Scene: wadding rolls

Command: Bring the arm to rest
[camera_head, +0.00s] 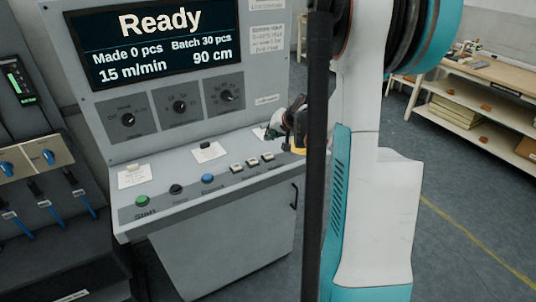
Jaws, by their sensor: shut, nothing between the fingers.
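My arm stands upright, white and teal, across the right middle of the head camera view.
The console has a screen (157,38) reading "Ready", dials, a green start button (142,201) and a blue button (208,178). A grey machine with blue levers (48,157) stands left. A wooden shelf table (490,75) stands at the back right. The floor between is clear.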

